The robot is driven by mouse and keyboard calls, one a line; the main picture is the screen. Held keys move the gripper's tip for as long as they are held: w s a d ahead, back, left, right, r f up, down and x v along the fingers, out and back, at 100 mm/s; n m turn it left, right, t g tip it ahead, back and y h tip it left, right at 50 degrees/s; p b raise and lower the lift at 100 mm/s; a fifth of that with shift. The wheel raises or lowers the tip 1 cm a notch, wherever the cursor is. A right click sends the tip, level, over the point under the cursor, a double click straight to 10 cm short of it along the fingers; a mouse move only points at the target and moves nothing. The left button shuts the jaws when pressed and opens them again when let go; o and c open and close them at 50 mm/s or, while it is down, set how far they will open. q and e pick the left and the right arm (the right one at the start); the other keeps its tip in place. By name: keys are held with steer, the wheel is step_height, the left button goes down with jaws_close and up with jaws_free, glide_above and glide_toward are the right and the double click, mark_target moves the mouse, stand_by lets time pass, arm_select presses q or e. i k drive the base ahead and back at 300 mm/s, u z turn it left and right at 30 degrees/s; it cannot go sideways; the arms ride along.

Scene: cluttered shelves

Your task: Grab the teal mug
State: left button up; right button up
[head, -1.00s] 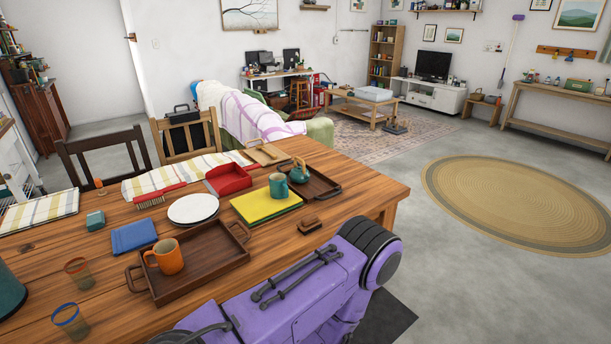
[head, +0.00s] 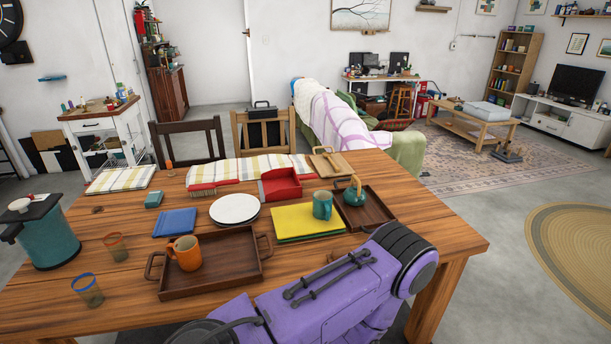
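The teal mug (head: 322,205) stands upright on the table, at the right end of the yellow board or book stack (head: 296,222). A small teal teapot (head: 354,193) is just to its right, in a dark wooden tray (head: 378,212). A purple link of my own arm crosses the lower middle of the head view, in front of the table. Neither of my grippers shows.
The wooden table (head: 458,240) has its right corner nearby, with open floor beyond. A white plate stack (head: 234,208), red dustpan (head: 281,184), blue cloth (head: 175,222) and two glasses (head: 88,290) also stand on it. Chairs (head: 262,133) line the far side.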

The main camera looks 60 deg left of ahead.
mark_target(322, 199)
steer(key=u, duration=0.65)
steer(key=i, duration=0.75)
steer(key=u, duration=0.75)
